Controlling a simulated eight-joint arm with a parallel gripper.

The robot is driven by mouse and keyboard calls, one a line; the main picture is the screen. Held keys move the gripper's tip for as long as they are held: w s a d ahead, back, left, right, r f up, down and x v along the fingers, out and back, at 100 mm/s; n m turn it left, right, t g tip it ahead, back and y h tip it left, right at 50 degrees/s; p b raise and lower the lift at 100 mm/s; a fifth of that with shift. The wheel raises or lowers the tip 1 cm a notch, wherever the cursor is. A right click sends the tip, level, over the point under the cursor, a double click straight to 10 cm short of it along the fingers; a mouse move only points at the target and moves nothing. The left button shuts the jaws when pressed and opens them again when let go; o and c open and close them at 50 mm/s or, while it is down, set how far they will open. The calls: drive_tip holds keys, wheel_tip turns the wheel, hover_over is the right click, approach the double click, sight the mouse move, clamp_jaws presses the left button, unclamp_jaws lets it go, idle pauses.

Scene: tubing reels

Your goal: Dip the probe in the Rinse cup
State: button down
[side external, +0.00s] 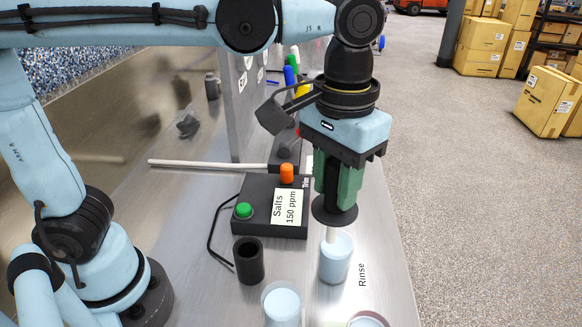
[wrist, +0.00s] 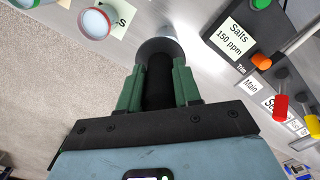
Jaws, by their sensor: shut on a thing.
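The Rinse cup (side external: 337,265) is a clear cup with pale blue liquid, beside the printed word Rinse in the side view. My gripper (side external: 337,192) has green fingers and is shut on the probe's black handle, directly above this cup. The probe (side external: 335,210) is upright, with a wide dark disc below the fingers. Its thin pale tip reaches down to the cup's mouth; how deep it sits is unclear. In the wrist view my gripper (wrist: 158,88) clasps the black handle, and the disc (wrist: 160,46) hides the tip and most of what is below.
A black meter box (side external: 262,222) reading Salts 150 ppm, with green and orange knobs, stands behind left. An empty-looking black holder (side external: 249,264) stands left of the Rinse cup. Another cup (side external: 282,302) and a red-rimmed cup (side external: 368,320) are nearer the front. The table's right edge is close.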

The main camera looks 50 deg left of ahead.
sight(339, 218)
drive_tip(key=w, duration=0.2)
drive_tip(key=w+a, duration=0.1)
drive_tip(key=shift+f, duration=4.8)
drive_tip(key=shift+r, duration=5.1)
